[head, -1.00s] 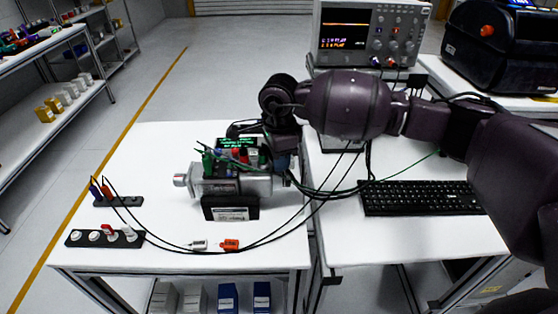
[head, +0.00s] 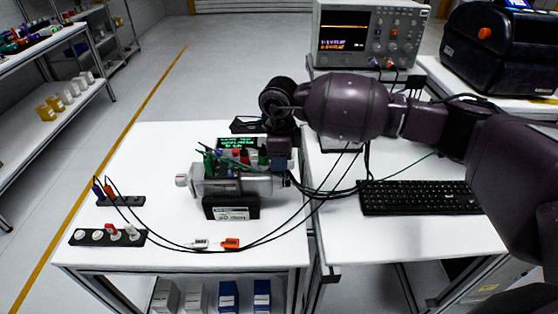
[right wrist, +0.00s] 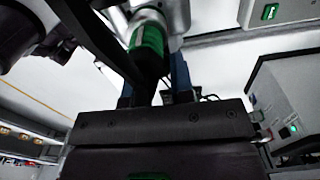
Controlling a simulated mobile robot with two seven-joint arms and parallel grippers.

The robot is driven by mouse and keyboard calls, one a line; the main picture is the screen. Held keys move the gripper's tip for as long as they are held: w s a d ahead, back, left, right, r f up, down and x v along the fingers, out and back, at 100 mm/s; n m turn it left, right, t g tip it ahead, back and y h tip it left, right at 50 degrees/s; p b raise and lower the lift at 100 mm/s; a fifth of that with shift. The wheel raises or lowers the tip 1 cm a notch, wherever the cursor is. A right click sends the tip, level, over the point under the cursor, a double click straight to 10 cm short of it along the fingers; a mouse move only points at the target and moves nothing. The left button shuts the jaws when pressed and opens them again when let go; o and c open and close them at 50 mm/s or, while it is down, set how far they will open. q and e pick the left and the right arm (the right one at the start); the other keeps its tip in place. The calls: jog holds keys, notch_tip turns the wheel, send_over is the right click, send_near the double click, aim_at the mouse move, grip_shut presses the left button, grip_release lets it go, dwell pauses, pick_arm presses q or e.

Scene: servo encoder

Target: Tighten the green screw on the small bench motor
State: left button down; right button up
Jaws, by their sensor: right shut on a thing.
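The small bench motor (head: 262,185), a silver cylinder in a dark cradle with a label, lies on the white table in the head view. Small coloured parts, red and green among them, stand on its top. My right gripper (head: 278,158) is at the right end of these parts, above the motor. In the right wrist view it is shut on a dark-ended part with a green band (right wrist: 147,42), apparently the green screw; the fingers partly hide it. The exact contact is hidden in the head view. My left gripper is not in view.
A small display with green text (head: 237,143) stands behind the motor. Black cables loop across the table to a plug strip (head: 120,201). A strip with several round knobs (head: 75,238) lies at front left. A keyboard (head: 420,198) and an oscilloscope (head: 400,45) are at right.

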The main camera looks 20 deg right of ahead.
jog(key=shift+m+p, duration=0.35)
jog(key=shift+m, duration=1.05)
jog(key=o, duration=0.5)
